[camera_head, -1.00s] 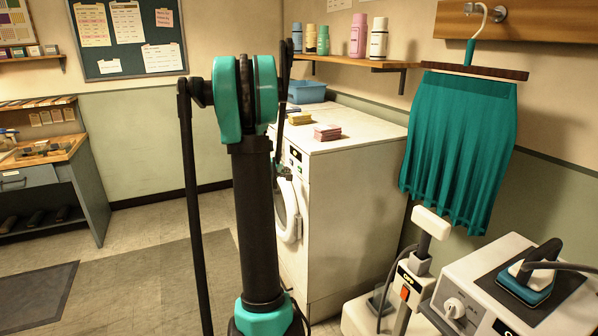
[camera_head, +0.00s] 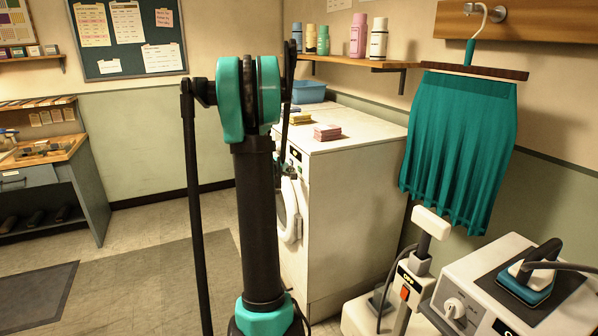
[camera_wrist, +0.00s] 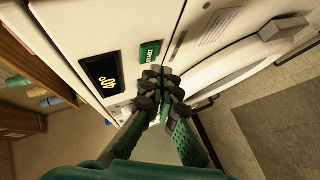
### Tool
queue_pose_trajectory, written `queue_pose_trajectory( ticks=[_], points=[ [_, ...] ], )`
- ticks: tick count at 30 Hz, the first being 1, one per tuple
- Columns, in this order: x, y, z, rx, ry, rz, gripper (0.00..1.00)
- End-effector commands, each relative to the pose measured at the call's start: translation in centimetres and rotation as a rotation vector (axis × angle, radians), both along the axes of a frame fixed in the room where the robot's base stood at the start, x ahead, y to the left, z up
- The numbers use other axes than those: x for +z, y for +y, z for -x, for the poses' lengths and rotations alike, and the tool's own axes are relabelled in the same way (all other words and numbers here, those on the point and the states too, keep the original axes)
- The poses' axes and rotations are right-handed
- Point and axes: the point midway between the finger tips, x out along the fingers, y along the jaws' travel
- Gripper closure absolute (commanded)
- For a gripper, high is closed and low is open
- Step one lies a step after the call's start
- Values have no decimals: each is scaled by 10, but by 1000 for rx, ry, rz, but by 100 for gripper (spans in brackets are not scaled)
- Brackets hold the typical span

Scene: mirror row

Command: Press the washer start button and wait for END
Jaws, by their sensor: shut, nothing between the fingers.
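The white washer (camera_head: 350,165) stands against the right wall, its front partly hidden behind my arm in the head view. In the wrist view its front panel (camera_wrist: 190,20) fills the top. A dark display (camera_wrist: 103,80) shows lit yellow digits, turned in the picture, possibly 0:40. A green label reading START (camera_wrist: 149,52) is beside it. My gripper (camera_wrist: 162,84) is shut and empty, its fingertips at the panel just below the green label. The button itself is hidden behind the fingertips, and I cannot tell whether they touch it.
The round door (camera_head: 291,210) is on the washer's front. Yellow and pink stacks (camera_head: 327,132) and a blue basin (camera_head: 308,92) sit on top. An ironing unit (camera_head: 510,285) is at the lower right, under a hanging teal skirt (camera_head: 460,140).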

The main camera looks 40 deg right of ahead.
Motion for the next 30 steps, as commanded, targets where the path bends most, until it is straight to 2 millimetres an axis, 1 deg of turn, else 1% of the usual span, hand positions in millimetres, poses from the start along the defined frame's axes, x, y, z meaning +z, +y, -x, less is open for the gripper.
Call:
queue_pose_trajectory(
  ticks=[20, 30],
  points=[
    [0, 0, 0, 0, 0, 0, 100],
    [0, -9, 2, -1, 0, 0, 100]
  ],
)
